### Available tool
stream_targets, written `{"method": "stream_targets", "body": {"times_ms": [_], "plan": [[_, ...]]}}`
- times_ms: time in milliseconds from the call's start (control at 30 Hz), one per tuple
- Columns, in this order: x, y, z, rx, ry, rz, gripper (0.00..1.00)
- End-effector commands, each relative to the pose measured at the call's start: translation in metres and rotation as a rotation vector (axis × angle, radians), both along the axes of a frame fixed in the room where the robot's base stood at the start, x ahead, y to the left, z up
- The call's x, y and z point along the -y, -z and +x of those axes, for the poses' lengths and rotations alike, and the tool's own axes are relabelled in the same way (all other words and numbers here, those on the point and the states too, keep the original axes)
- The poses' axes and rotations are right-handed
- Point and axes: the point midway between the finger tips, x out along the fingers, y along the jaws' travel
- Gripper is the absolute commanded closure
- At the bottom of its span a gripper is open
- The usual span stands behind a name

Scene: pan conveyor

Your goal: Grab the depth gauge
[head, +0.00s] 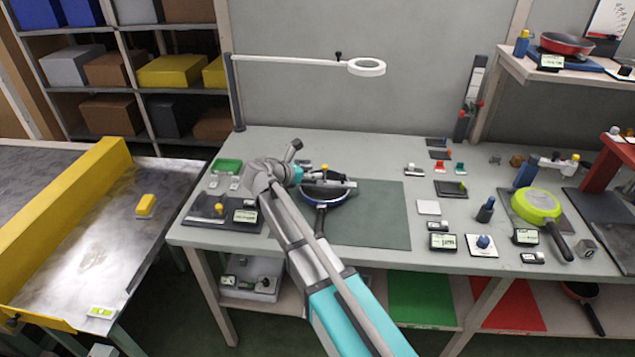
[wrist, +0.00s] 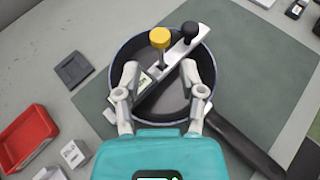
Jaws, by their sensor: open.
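A blue-rimmed dark pan (head: 327,200) stands on the green mat, and it also shows in the wrist view (wrist: 205,52). A pale bar-shaped device with a yellow knob, a black knob and a small display lies across the pan's rim; I take it for the depth gauge (wrist: 172,62). In the head view the gauge (head: 338,184) is partly hidden by my arm. My gripper (wrist: 160,80) is open, with one finger on each side of the bar near its display end. I cannot tell whether the fingers touch it.
The green mat (head: 378,215) is clear to the pan's right. The pan's handle (wrist: 240,140) points to the lower right in the wrist view. A red tray (wrist: 25,138) and a dark square block (wrist: 73,70) lie to the left there. A lime pan (head: 537,203) stands at the right.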

Motion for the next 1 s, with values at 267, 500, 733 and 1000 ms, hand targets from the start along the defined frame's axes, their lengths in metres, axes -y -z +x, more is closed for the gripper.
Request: {"method": "stream_targets", "body": {"times_ms": [267,500,733,1000], "plan": [[0.013,0.007,0.012,0.000,0.003,0.000,0.49],[0.032,0.017,0.029,0.000,0.002,0.000,0.49],[0.037,0.018,0.033,0.000,0.001,0.000,0.49],[0.037,0.017,0.033,0.000,0.001,0.000,0.49]]}}
